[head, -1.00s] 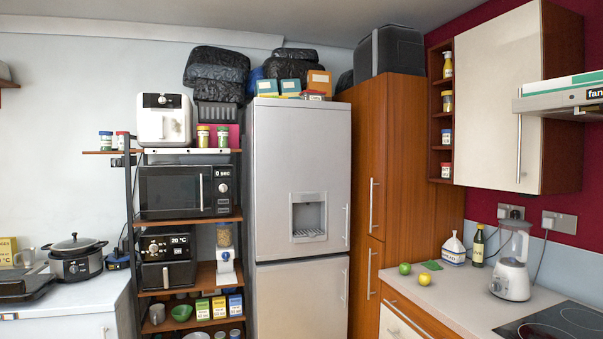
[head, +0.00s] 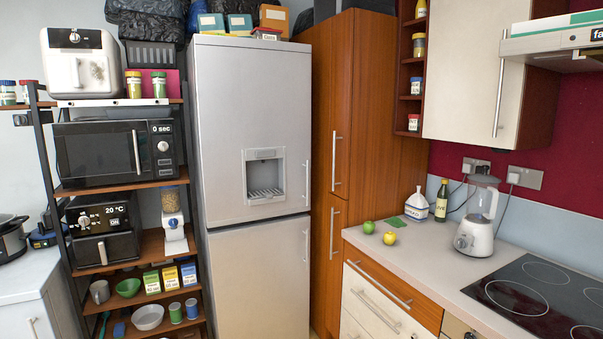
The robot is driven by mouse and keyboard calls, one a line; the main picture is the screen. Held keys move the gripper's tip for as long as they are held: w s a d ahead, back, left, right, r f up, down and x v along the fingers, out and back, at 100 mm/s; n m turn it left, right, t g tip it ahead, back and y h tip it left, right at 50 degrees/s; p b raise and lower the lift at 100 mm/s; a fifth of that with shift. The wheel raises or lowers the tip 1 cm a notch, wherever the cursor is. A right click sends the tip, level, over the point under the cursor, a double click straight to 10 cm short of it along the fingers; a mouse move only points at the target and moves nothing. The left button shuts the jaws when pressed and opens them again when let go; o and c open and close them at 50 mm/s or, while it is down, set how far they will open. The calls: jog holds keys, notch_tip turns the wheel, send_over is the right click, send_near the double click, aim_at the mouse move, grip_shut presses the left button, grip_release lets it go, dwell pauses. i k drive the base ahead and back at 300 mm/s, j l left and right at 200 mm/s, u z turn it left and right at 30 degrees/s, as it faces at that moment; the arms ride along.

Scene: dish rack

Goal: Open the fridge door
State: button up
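The tall silver fridge (head: 225,130) stands in the middle of the head view, between a shelf unit and a wooden cabinet. Its upper door has a dispenser recess (head: 265,176) and a slim vertical handle (head: 307,183) near its right edge. The lower door (head: 255,285) has its own vertical handle (head: 305,245) on the right. Both doors are closed. My gripper does not show in the head view.
A shelf unit (head: 150,189) with a microwave (head: 115,152) and jars stands left of the fridge. A tall wooden cabinet (head: 350,80) adjoins it on the right. A counter (head: 420,258) with a blender (head: 478,218) juts forward at right. The floor is mostly out of view.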

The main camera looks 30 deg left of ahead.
aim_at(251, 95)
jog(key=i+j, duration=1.3)
jog(key=i+j+u, duration=0.15)
jog(key=i+j, duration=1.15)
